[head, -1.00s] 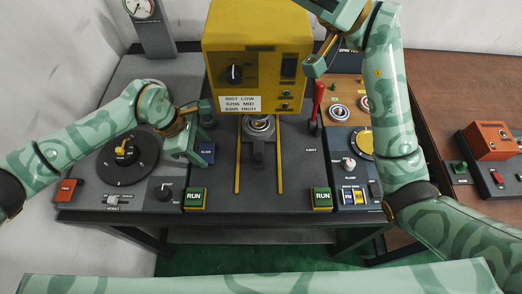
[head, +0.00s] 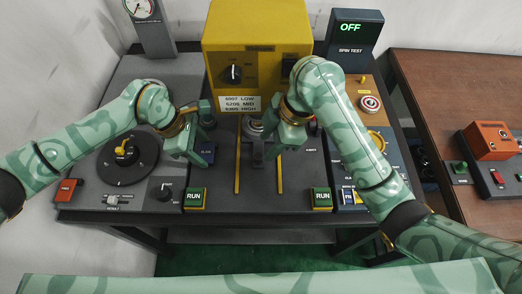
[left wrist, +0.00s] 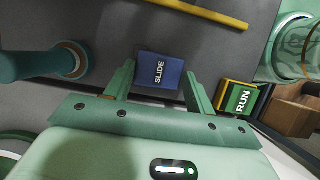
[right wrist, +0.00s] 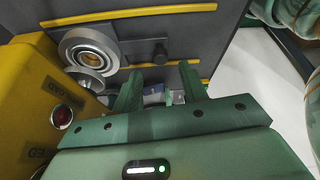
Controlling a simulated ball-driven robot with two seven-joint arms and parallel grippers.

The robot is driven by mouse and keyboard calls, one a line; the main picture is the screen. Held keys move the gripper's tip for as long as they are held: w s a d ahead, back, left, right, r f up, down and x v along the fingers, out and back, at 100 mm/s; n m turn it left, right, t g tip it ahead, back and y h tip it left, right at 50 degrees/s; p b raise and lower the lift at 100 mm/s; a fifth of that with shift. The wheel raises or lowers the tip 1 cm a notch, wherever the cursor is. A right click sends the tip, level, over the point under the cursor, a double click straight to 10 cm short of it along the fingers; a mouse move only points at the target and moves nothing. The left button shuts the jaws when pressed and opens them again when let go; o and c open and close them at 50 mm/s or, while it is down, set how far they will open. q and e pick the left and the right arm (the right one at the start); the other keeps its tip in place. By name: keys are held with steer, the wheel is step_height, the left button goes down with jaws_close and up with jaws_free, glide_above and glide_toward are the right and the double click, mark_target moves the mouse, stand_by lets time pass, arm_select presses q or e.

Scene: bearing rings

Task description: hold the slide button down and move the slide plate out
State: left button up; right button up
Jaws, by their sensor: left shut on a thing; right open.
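The blue SLIDE button (left wrist: 160,70) lies between the fingertips of my left gripper (left wrist: 158,88), which is closed on its sides; in the head view my left gripper (head: 201,155) covers part of the button (head: 205,150). The dark slide plate (head: 257,155) lies between two yellow rails, with a metal ring seat (right wrist: 90,48) at its machine end. A small dark knob (right wrist: 160,53) stands on the plate in the right wrist view. My right gripper (right wrist: 160,85) is open and empty, above the plate area; in the head view my right gripper (head: 277,145) hides part of the plate.
The yellow machine housing (head: 255,50) rises behind the plate. Green RUN buttons (head: 195,198) and (head: 321,197) flank the front edge. A yellow rail (head: 238,160) runs on the plate's left. The panel front between the RUN buttons is clear.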

mark_target(259, 156)
steer(key=x, duration=0.5)
steer(key=shift+a, duration=0.1)
jaws_close()
arm_select(q)
steer(key=shift+w+a, duration=0.1)
arm_select(e)
steer(key=s, duration=1.5)
steer(key=shift+a, duration=0.3)
steer(key=shift+s+r, duration=0.1)
arm_select(q)
steer(key=shift+r, duration=0.1)
arm_select(e)
jaws_free()
steer(key=shift+d, duration=0.1)
steer(key=v, duration=1.2)
